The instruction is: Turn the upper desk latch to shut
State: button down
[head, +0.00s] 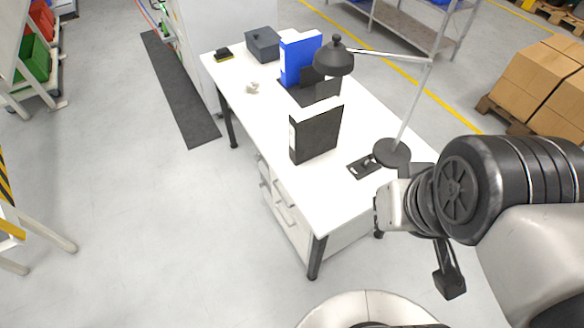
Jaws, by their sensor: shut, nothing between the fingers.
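The white desk (262,118) stands in the middle of the head view. Its drawer unit (291,229) is under the near end, with pale bar handles (285,213) on the front facing left. Small fittings (264,176) show at the unit's far edge, but I cannot tell whether one is the upper latch, or how it is turned. My gripper (450,285) is shut and empty, pointing down, right of the desk's near end and apart from it. The desk and drawer front lie to its left.
On the desk stand a black binder (316,133), a blue binder (299,58), a grey box (263,44) and a black lamp (391,153). The floor left of the desk is clear up to a dark mat (180,90). Cardboard boxes (540,85) stand at the right.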

aim_at(258, 158)
jog(key=i+j, duration=0.15)
jog(key=j, duration=0.25)
jog(key=i+j, duration=0.15)
jog(key=j, duration=0.25)
jog(key=i+j+u, duration=0.1)
jog(key=j, duration=0.3)
jog(key=i+j, duration=0.25)
jog(key=j, duration=0.15)
jog(key=i+j+u, duration=0.1)
jog(key=j, duration=0.3)
jog(key=i+j, duration=0.4)
jog(key=j, duration=0.35)
jog(key=u, duration=0.05)
